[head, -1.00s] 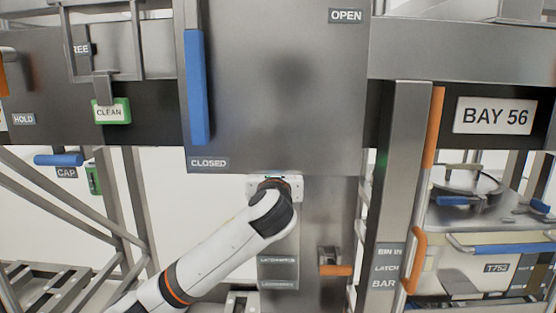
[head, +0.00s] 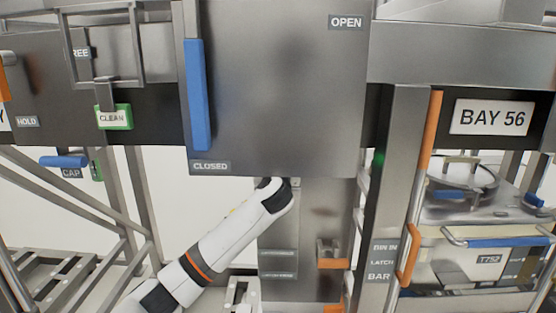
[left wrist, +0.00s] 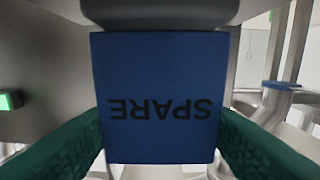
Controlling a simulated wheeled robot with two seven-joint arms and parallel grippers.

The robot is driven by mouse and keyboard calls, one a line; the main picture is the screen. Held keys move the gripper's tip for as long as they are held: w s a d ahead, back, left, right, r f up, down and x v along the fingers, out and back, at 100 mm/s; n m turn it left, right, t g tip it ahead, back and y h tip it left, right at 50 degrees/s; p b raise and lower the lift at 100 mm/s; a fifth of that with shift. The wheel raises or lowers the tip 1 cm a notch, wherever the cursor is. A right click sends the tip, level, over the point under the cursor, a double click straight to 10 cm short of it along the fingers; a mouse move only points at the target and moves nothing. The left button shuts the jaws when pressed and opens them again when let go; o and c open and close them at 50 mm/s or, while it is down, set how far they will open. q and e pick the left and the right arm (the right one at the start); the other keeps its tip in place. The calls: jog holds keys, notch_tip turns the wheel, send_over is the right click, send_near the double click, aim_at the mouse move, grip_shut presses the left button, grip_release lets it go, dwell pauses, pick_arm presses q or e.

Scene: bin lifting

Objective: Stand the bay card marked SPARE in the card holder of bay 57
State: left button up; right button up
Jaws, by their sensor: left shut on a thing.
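The blue card marked SPARE (left wrist: 160,75) fills the middle of the left wrist view, its lettering upside down there. My left gripper (left wrist: 160,138) is shut on it, with a green finger along each side. In the head view my left arm reaches up from the bottom; its end goes behind the lower edge of the grey panel, so gripper and card are hidden there. No sign for bay 57 is readable, and I cannot tell its card holder. A clip at the left holds a green-edged card marked CLEAN (head: 114,117). My right gripper is not in view.
The grey panel (head: 285,90) with a blue handle (head: 197,95) hangs directly above my left arm. An orange-handled post (head: 400,190) and the BAY 56 sign (head: 490,117) are at the right. A small bracket with an orange tab (head: 332,263) sits below the panel.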

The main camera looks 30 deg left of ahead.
pick_arm(q)
jog(key=o, duration=1.1)
jog(key=shift+f, duration=0.15)
jog(key=shift+s+d, duration=0.1)
jog(key=shift+s, duration=0.05)
jog(key=b+v, duration=0.4)
jog(key=v, duration=0.7)
jog(key=shift+s+d, duration=0.25)
